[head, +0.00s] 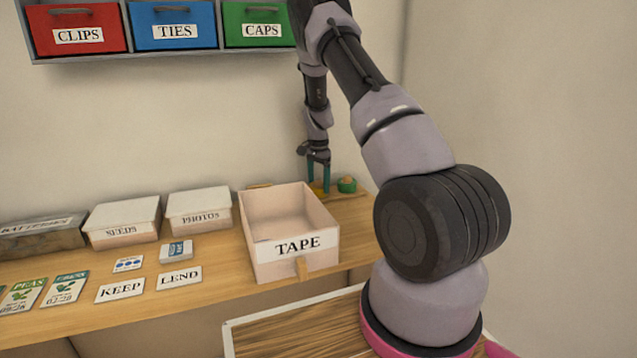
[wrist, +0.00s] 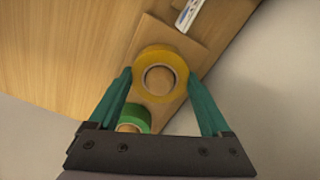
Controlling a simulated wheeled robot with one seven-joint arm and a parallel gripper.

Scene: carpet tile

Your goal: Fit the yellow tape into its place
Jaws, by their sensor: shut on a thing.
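The yellow tape (wrist: 180,60) is a translucent roll between the two green fingers of my gripper (wrist: 163,90) in the wrist view, and the gripper is shut on it. A round wooden peg top (wrist: 159,81) shows through the roll's hole. I cannot tell whether the roll is around the peg or held above it. The green tape (wrist: 134,116) sits around another peg just beside it. In the head view my gripper (head: 319,186) points down at the back right of the shelf, left of the green tape (head: 347,186). The yellow tape is hardly visible there.
An open, empty box marked TAPE (head: 291,245) stands in front of my gripper. Lidded boxes SEEDS (head: 124,220) and PHOTOS (head: 199,208) stand left of it. Cards KEEP (head: 121,290) and LEND (head: 180,278) lie on the shelf. The wall is close behind.

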